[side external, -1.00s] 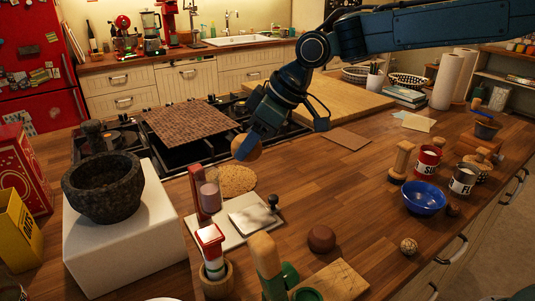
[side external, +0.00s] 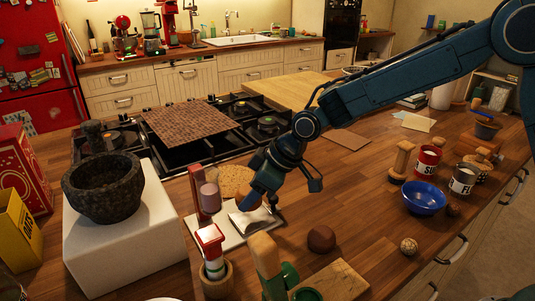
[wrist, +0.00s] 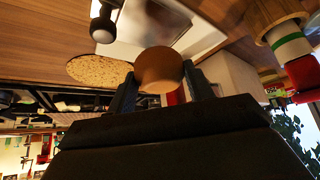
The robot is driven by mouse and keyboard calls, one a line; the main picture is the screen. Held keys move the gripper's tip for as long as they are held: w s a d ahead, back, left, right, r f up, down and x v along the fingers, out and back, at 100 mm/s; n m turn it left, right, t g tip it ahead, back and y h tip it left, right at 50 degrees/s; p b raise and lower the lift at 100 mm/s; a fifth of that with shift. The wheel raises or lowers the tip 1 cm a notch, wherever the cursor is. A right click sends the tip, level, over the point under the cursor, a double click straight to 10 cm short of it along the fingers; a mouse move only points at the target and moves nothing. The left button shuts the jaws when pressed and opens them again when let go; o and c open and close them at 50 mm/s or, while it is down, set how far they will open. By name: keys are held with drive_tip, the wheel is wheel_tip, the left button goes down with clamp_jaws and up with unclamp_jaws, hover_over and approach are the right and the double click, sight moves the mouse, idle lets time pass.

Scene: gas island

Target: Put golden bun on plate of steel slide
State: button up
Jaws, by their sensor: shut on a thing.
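My gripper (side external: 250,203) is shut on the golden bun, a round tan-brown ball. The bun (wrist: 158,70) sits between the two fingers in the wrist view; in the side view the fingers mostly hide it. I cannot tell whether the bun touches the plate.
A round cork mat (side external: 233,180) lies behind the slide. A red-and-white pepper-mill-like piece (side external: 210,243) and a green-and-wood tool (side external: 268,262) stand in front. A brown ball (side external: 321,239) is to the right. A stone mortar (side external: 103,188) on a white block is left.

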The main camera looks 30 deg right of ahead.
drive_tip(key=shift+f, duration=2.1)
drive_tip(key=shift+f, duration=0.2)
drive_tip(key=o, duration=1)
drive_tip(key=shift+c, duration=0.2)
drive_tip(key=shift+r, duration=0.1)
drive_tip(key=shift+s+d+r, duration=0.2)
drive_tip(key=shift+d+r, duration=0.05)
drive_tip(key=shift+r, duration=0.4)
drive_tip(key=v, duration=1)
drive_tip(key=shift+s+d+r, duration=0.15)
drive_tip(key=shift+r, duration=0.15)
